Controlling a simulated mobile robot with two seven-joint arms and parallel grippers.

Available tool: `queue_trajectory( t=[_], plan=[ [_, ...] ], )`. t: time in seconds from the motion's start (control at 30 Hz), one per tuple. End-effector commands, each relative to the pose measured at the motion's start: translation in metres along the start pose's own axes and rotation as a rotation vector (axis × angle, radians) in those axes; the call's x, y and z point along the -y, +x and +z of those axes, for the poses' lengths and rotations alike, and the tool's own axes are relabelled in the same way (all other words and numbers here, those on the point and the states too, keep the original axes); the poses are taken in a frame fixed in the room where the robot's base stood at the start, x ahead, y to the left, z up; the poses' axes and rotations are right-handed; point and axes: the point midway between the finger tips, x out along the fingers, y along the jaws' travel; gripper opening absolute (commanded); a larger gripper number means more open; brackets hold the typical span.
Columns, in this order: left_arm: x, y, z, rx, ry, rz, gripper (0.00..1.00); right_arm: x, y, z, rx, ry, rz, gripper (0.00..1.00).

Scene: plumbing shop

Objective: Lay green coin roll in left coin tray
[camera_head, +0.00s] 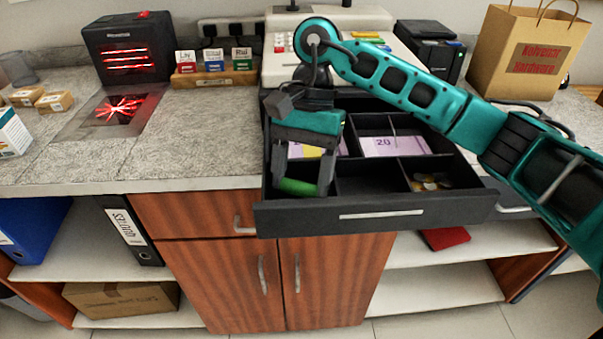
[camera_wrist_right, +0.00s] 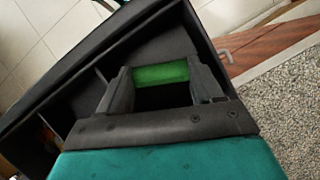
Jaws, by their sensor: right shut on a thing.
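The green coin roll (camera_head: 297,187) lies crosswise between the fingertips of my right gripper (camera_head: 302,187), which is shut on it. The roll also shows in the right wrist view (camera_wrist_right: 160,75), held between the two dark fingers (camera_wrist_right: 162,88). The gripper points down into the front left compartment of the open dark cash drawer (camera_head: 375,217), the left coin tray. I cannot tell whether the roll touches the compartment floor. My left gripper is not in view.
Purple banknotes (camera_head: 395,146) lie in the back compartments, and coins (camera_head: 430,182) lie in the front right one. The front middle compartment (camera_head: 365,178) looks empty. A glowing red scanner (camera_head: 128,50) and a paper bag (camera_head: 525,55) stand on the counter.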

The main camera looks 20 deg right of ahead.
Motion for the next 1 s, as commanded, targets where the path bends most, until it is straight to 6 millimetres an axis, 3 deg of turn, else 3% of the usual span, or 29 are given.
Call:
queue_trajectory(
  t=[0.27, 0.3, 0.4, 0.77, 0.9, 1.0],
  plan=[
    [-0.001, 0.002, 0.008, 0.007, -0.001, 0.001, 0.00, 0.000, 0.004, -0.002, 0.000, 0.000, 0.000, 0.29],
    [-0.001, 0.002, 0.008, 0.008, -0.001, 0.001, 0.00, 0.000, 0.004, -0.002, 0.000, 0.000, 0.001, 0.67],
    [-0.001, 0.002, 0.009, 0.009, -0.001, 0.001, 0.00, 0.000, 0.004, -0.002, 0.000, 0.000, 0.000, 0.76],
    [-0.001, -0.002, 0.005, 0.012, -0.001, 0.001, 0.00, -0.001, -0.001, 0.000, -0.001, 0.002, 0.002, 0.76],
    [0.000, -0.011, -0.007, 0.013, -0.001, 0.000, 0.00, -0.001, -0.012, 0.004, -0.001, 0.002, 0.003, 0.76],
    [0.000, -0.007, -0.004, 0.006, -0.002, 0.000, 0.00, 0.000, -0.030, 0.002, -0.005, 0.001, -0.004, 0.76]
  ],
)
